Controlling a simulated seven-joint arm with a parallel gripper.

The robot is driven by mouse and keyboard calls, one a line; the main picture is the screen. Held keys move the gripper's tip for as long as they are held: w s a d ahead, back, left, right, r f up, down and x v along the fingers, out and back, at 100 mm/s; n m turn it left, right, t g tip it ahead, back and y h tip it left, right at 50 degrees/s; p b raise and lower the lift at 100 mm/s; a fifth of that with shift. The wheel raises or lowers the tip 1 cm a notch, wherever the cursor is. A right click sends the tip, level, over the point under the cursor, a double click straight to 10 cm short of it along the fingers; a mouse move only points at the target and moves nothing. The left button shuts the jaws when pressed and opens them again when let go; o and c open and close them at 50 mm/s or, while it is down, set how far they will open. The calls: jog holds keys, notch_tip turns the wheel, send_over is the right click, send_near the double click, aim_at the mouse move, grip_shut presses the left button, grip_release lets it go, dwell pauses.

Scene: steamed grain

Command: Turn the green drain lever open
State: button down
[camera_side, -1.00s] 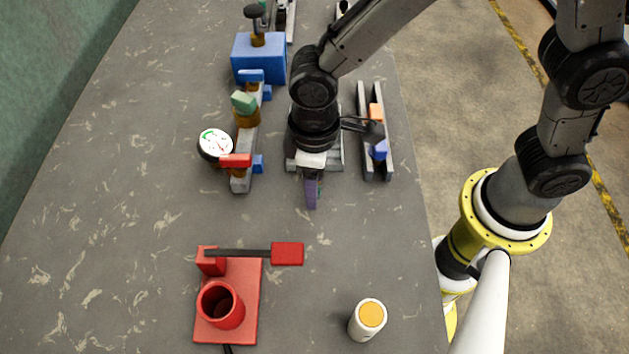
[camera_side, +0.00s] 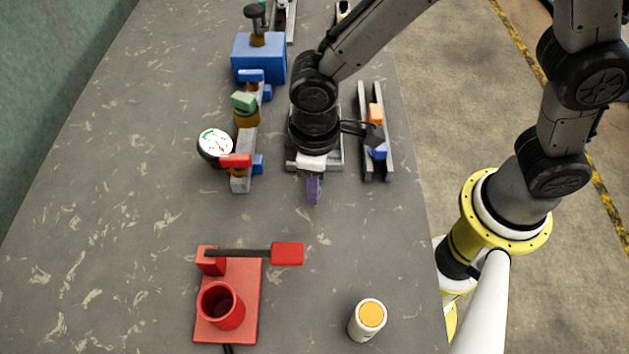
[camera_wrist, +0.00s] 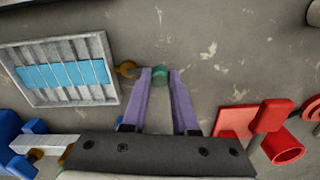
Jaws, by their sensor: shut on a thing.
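In the wrist view, a small green lever (camera_wrist: 160,76) sits between the two purple fingertips of my gripper (camera_wrist: 161,71). My gripper is shut on it. A brass fitting (camera_wrist: 127,69) lies just left of it, at the edge of a grey framed tray (camera_wrist: 108,62) with light blue strips. In the side view, my gripper (camera_side: 314,202) points down at the front of that tray (camera_side: 336,163), which my arm mostly covers. The green lever is hidden there. Another green handle (camera_side: 244,102) sits on a pipe to the left, apart from my gripper.
A pipe with a red handle (camera_side: 236,160), a gauge (camera_side: 214,145) and a blue box (camera_side: 259,57) stand left. A grey rail (camera_side: 365,150) stands right. A red base with a cup (camera_side: 222,306) and a white bottle (camera_side: 367,320) are in front. The table between is clear.

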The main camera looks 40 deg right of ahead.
jog(key=n, duration=0.2)
jog(key=d+n, duration=0.1)
jog(key=shift+s+d+n, duration=0.15)
jog(key=shift+s+n, duration=0.25)
jog(key=n, duration=0.1)
jog(key=d+n, duration=0.1)
jog(key=n, duration=0.1)
jog(key=shift+s+d+n, duration=0.15)
jog(key=shift+s+n, duration=0.05)
jog(key=shift+n, duration=0.1)
jog(key=n, duration=0.1)
jog(key=d+n, duration=0.1)
jog(key=n, duration=0.1)
jog(key=shift+d+r+n, duration=0.1)
jog(key=shift+d+n, duration=0.1)
jog(key=shift+n, duration=0.1)
jog(key=shift+w+d+n, duration=0.1)
jog(key=shift+d+n, duration=0.2)
jog(key=shift+n, duration=0.4)
jog(key=shift+w+d+n, duration=0.1)
jog(key=shift+d+n, duration=0.15)
jog(key=shift+n, duration=0.45)
jog(key=c, duration=0.7)
grip_release()
jog(key=shift+d, duration=0.1)
